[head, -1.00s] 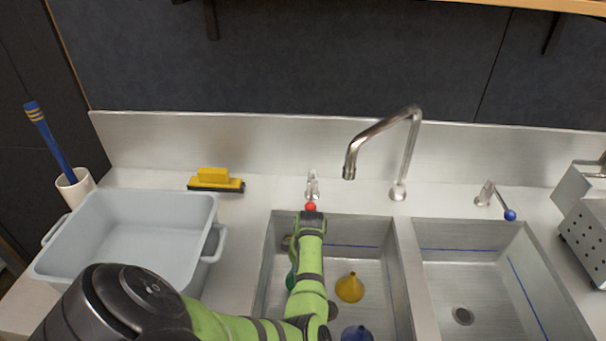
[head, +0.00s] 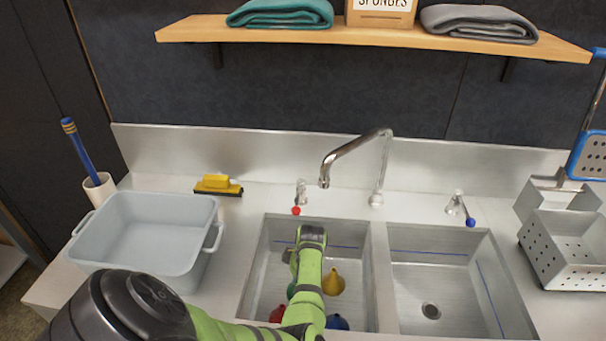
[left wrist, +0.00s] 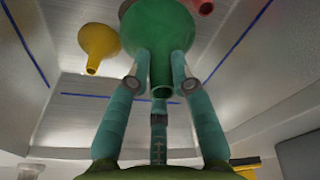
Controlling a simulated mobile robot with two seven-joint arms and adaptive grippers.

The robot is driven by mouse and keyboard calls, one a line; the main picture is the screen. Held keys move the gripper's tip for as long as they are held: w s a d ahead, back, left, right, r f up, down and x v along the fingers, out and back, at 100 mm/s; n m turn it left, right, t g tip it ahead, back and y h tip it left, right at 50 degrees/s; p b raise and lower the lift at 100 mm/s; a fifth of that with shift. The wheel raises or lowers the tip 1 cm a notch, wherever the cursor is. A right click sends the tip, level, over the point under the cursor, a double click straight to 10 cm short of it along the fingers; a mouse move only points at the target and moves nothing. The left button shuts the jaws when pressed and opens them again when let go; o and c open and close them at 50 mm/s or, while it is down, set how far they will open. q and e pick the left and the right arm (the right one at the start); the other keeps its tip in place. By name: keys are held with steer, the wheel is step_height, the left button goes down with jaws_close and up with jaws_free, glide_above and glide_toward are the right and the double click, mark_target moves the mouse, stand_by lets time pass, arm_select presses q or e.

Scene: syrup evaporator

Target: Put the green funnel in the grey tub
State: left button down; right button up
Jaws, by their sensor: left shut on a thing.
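The green funnel (left wrist: 155,40) is between the fingers of my left gripper (left wrist: 160,84), which is shut on it, spout toward the palm. In the head view only a sliver of the green funnel (head: 291,290) shows beside my arm, in the left sink basin (head: 262,270). My left gripper is mostly hidden there behind my own arm. The grey tub (head: 150,230) stands on the counter left of the sink and looks empty. My right gripper is in neither view.
A yellow funnel (head: 333,282), a blue funnel (head: 337,322) and a red one (head: 278,313) lie in the left basin. The faucet (head: 375,165) arches behind it. The right basin (head: 440,280) is empty.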

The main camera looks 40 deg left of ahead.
arm_select(q)
step_height(320, 180, up, 4)
steer(key=p, duration=0.3)
steer(key=shift+d+f, duration=0.1)
steer(key=shift+f, duration=0.1)
steer(key=shift+r, duration=0.15)
step_height(320, 180, up, 14)
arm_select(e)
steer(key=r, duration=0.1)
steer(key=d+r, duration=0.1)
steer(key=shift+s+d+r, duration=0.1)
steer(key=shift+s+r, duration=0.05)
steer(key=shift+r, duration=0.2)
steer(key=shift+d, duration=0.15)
